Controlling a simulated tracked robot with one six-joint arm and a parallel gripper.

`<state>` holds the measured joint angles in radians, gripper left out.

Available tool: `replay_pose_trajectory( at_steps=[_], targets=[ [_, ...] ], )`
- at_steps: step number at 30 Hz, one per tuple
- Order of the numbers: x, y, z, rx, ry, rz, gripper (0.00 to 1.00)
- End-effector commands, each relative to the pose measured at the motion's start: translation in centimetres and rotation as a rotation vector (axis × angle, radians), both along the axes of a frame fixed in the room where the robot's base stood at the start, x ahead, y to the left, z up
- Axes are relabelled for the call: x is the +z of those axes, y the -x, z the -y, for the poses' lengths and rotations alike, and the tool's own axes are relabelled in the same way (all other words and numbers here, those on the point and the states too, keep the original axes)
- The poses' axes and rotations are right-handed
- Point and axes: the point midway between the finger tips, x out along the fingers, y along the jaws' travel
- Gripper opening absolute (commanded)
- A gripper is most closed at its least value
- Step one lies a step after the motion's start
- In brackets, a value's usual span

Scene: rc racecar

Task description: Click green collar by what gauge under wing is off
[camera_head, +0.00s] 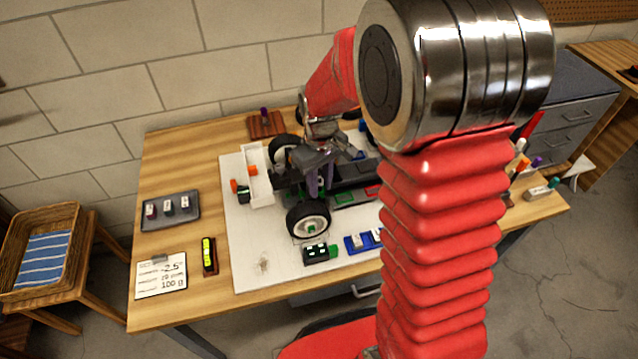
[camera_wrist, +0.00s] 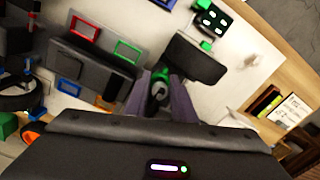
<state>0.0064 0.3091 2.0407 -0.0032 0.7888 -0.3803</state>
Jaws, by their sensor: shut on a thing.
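My gripper (camera_head: 319,188) points down at the racecar's front, just behind the near front wheel (camera_head: 308,220). In the wrist view its two fingers (camera_wrist: 161,92) are closed around a green collar (camera_wrist: 162,74) with a round grey end below it. The collar is close to the tilted black wheel (camera_wrist: 198,60); whether it touches the car is unclear. The white wing (camera_head: 257,180) stands across the car's nose. A small black and green block (camera_head: 243,193) sits against the wing, with orange pieces beside it; I cannot read any gauge there.
A black block with white marks (camera_head: 317,254) and a blue tray (camera_head: 361,242) lie on the mat's near side. A yellow level (camera_head: 208,254), a handwritten card (camera_head: 161,277) and a grey tray (camera_head: 170,211) are at left. My arm hides the car's rear.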

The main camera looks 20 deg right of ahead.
Motion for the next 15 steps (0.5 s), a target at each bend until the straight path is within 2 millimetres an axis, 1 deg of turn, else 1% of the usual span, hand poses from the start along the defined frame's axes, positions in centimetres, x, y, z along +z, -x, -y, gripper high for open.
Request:
replay_pose_trajectory(
  at_steps=[9, 15],
  targets=[
    [-0.04, 0.10, -0.06, -0.275, 0.001, -0.001, 0.01],
    [-0.05, 0.11, -0.12, -0.416, 0.001, -0.001, 0.01]
  ],
)
